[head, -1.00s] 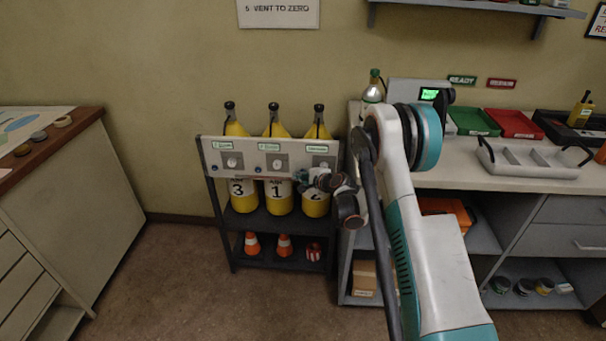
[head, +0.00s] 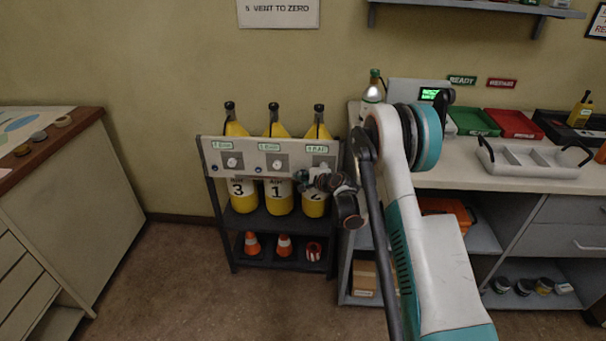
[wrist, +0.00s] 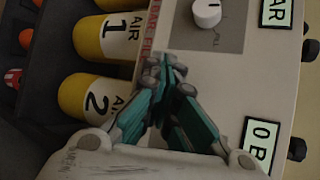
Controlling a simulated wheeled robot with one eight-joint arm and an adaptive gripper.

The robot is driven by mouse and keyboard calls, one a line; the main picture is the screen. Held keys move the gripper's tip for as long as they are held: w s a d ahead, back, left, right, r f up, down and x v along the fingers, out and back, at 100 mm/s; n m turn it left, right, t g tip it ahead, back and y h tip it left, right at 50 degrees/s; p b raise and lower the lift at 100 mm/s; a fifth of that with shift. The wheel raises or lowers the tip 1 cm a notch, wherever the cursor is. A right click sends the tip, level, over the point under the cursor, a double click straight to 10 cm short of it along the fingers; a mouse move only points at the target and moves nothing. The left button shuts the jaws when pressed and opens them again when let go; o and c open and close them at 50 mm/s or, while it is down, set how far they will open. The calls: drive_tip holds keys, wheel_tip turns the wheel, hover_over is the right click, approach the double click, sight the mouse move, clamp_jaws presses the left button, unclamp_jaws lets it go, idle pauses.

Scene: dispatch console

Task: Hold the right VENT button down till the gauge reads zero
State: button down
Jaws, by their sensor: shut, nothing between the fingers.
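The vent panel (head: 245,172) stands on a black rack, with three stations, each with a small display and a white knob. My gripper (head: 303,177) is at the lower left of the right station, fingers shut and empty. In the wrist view its fingertips (wrist: 165,66) are at the panel face, and the right VENT button is hidden by them. I cannot tell whether they touch it. The right gauge (head: 317,149) also shows in the wrist view (wrist: 262,140), partly cut off by my gripper; the visible part reads "0 B".
Yellow air cylinders numbered 3 (head: 240,190), 1 (head: 278,192) and 2 (wrist: 88,97) stand below the panel. Orange cones (head: 251,244) are on the lower shelf. A workbench (head: 470,178) with a green tray (head: 474,122) and red tray (head: 515,124) is at right. Floor at left is clear.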

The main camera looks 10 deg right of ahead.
drive_tip(key=shift+s, duration=0.1)
drive_tip(key=shift+s+a, duration=0.25)
drive_tip(key=shift+s, duration=0.45)
drive_tip(key=s, duration=0.1)
drive_tip(key=s+a, duration=0.1)
drive_tip(key=s, duration=0.2)
drive_tip(key=shift+s+a, duration=0.25)
drive_tip(key=shift+s, duration=0.15)
idle(0.4)
